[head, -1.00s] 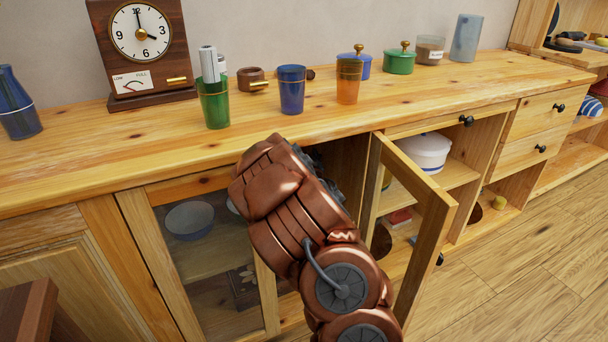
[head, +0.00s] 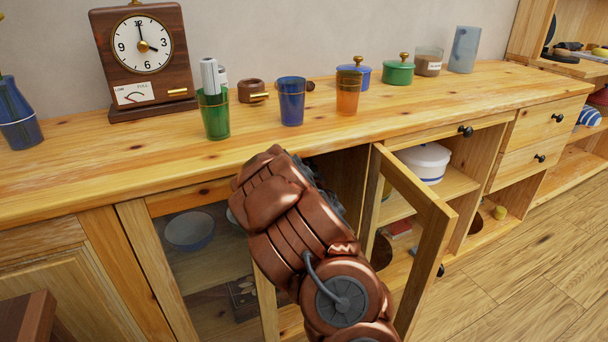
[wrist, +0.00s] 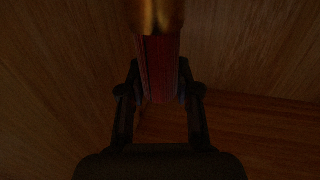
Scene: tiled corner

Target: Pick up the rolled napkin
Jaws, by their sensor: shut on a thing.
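In the dark wrist view, a red rolled napkin (wrist: 160,68) with a shiny gold band (wrist: 158,15) at its far end lies lengthwise between the fingers. My gripper (wrist: 160,88) is shut on it, one dark finger on each side. In the head view, my copper-coloured arm reaches into the open cabinet compartment under the counter. My fingers and the napkin are hidden there by the arm and the counter.
The cabinet's framed door (head: 415,235) stands open just right of my arm. A glass door (head: 205,260) is shut on the left. The wooden counter (head: 390,105) above carries cups, pots and a clock (head: 143,45). Wooden boards surround the gripper in the wrist view.

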